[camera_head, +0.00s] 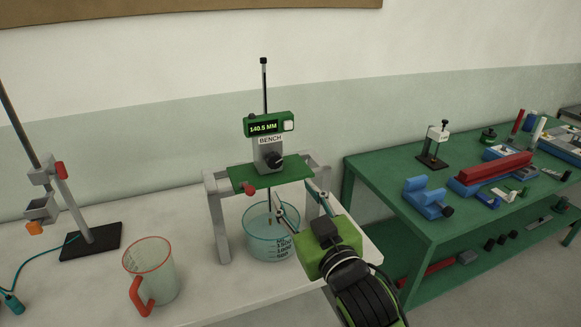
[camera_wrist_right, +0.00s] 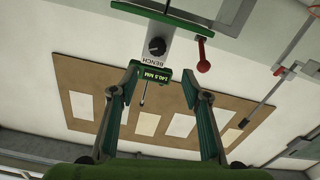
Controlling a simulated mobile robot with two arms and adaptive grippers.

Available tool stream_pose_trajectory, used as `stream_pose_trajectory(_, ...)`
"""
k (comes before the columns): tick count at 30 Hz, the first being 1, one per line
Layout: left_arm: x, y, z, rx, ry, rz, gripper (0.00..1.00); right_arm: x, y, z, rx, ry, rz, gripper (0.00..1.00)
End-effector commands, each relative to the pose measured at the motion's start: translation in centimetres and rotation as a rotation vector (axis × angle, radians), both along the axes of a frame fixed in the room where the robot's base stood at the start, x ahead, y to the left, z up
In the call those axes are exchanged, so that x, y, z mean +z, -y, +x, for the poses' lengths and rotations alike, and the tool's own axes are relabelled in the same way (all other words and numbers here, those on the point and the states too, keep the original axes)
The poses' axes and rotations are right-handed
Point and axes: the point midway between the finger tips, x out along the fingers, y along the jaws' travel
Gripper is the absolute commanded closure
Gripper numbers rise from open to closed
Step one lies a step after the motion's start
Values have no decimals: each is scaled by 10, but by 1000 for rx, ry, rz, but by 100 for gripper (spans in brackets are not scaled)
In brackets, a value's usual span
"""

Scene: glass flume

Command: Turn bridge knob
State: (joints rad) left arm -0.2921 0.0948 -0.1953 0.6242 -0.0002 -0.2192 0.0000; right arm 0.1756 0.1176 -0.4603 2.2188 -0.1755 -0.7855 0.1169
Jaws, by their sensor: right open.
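A grey bridge frame (camera_head: 219,217) stands on the white bench with a green plate across its top. On the plate is a grey block marked BENCH with a black knob (camera_head: 273,159) on its front. The black knob also shows in the wrist view (camera_wrist_right: 157,46). A red ball-ended knob (camera_head: 249,188) sticks out at the plate's front left, and it shows in the wrist view (camera_wrist_right: 204,66). My right gripper (camera_head: 293,196) is open and empty, just in front of and below the plate's right part. My left gripper is not in view.
A display (camera_head: 264,126) above the block reads 140.5 MM. A glass beaker (camera_head: 268,245) stands under the bridge. A red-rimmed jug (camera_head: 150,270) and a clamp stand (camera_head: 91,241) are to the left. A green table (camera_head: 384,184) with blue and red parts is at right.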

Motion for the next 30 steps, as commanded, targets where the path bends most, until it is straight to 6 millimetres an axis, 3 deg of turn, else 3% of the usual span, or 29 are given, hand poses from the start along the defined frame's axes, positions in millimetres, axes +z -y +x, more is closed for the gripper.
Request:
stream_pose_trajectory(9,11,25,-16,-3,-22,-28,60,3,-12,36,1,-3,4,57)
stream_pose_trajectory(21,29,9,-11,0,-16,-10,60,2,-32,99,0,-3,2,57)
stream_pose_trajectory(30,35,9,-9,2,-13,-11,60,1,-41,126,0,-2,3,57)
